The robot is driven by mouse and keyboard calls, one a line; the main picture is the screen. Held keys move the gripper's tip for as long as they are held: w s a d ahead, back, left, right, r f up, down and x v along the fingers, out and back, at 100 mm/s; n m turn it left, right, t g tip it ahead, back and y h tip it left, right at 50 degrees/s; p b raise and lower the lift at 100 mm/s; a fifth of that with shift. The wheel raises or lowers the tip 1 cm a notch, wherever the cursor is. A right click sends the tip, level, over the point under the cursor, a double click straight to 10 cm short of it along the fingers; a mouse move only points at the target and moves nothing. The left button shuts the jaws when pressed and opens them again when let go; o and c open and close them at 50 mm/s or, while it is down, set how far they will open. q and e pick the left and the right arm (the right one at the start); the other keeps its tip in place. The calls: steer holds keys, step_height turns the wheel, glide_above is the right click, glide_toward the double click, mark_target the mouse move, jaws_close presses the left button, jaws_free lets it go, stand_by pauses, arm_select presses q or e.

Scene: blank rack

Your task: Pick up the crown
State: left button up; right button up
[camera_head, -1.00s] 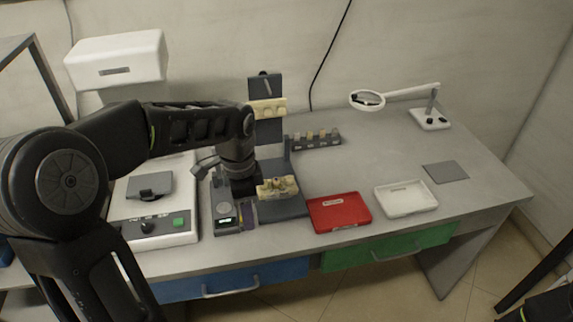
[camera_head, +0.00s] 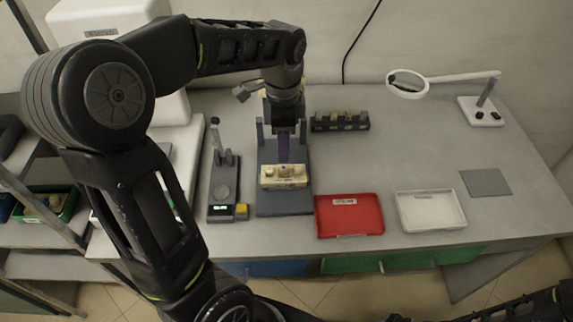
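A cream dental model (camera_head: 270,182) with small teeth sits on the grey articulator stand (camera_head: 284,208). I cannot make out a separate crown on it; the teeth are too small to tell apart. My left gripper (camera_head: 285,128) points straight down over the model. A dark purple strip (camera_head: 284,148) stands upright below it, apparently held between its fingers, with its lower end at or just behind the model. The fingertips are dark and hard to see. The stand's upper part is mostly hidden behind my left arm. My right gripper is not visible; only part of that arm shows at the lower right.
A small grey gauge (camera_head: 216,210) with a yellow block (camera_head: 241,211) stands left of the stand. A rack of small blocks (camera_head: 340,122) is behind. A red tray (camera_head: 350,227), white tray (camera_head: 430,224), grey pad (camera_head: 486,182) and magnifier lamp (camera_head: 481,112) are right.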

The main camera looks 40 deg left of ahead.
mark_target(285, 167)
arm_select(q)
steer(key=shift+f, duration=1.3)
steer(key=shift+d+f+p, duration=0.15)
steer(key=shift+f+p, duration=0.1)
steer(key=shift+f, duration=1.1)
steer(key=shift+d+f+p, duration=0.1)
steer(key=shift+f+p, duration=0.1)
steer(key=shift+f, duration=1.1)
jaws_close()
